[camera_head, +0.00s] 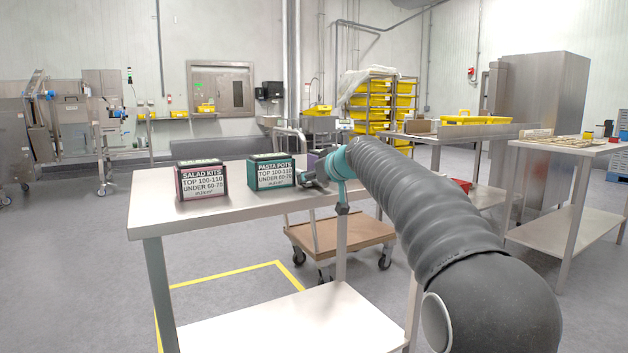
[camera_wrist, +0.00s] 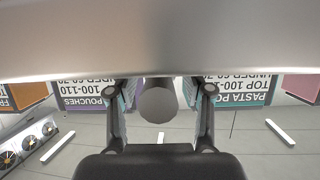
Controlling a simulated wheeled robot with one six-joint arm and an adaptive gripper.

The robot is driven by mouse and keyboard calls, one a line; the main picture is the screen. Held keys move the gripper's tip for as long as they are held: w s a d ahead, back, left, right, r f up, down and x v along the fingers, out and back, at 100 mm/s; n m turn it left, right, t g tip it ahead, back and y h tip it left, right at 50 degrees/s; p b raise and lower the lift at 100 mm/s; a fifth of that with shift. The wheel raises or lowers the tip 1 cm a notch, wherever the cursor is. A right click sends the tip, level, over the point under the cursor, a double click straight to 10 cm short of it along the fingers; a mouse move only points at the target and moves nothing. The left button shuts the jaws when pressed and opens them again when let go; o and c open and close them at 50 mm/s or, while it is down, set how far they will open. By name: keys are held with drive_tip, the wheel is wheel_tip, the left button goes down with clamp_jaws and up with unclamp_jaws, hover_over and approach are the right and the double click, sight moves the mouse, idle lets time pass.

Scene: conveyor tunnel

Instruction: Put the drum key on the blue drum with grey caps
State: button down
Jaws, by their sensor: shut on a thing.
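My gripper (camera_head: 312,174) is over the front of the steel table, beside the green pasta pots box. It also shows in the wrist view (camera_wrist: 160,103), with a finger on each side of a dark grey round-ended thing (camera_wrist: 158,101). My gripper is shut on this thing. I take it for the drum key, but its shape is mostly hidden. In the head view the arm and gripper hide it. I cannot make out a blue drum with grey caps in either view.
The steel table (camera_head: 225,207) bears a salad kits box (camera_head: 201,179), the pasta pots box (camera_head: 270,171) and a partly hidden purple box. A machine with blue parts (camera_head: 70,115) stands far left. Wooden trolley (camera_head: 340,238) stands behind the table. Steel tables (camera_head: 560,145) stand right.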

drive_tip(key=shift+f, duration=0.1)
drive_tip(key=shift+c, duration=2.3)
unclamp_jaws()
drive_tip(key=shift+r, duration=0.25)
drive_tip(key=b+v, duration=0.1)
drive_tip(key=v, duration=1.1)
drive_tip(key=shift+f, duration=0.15)
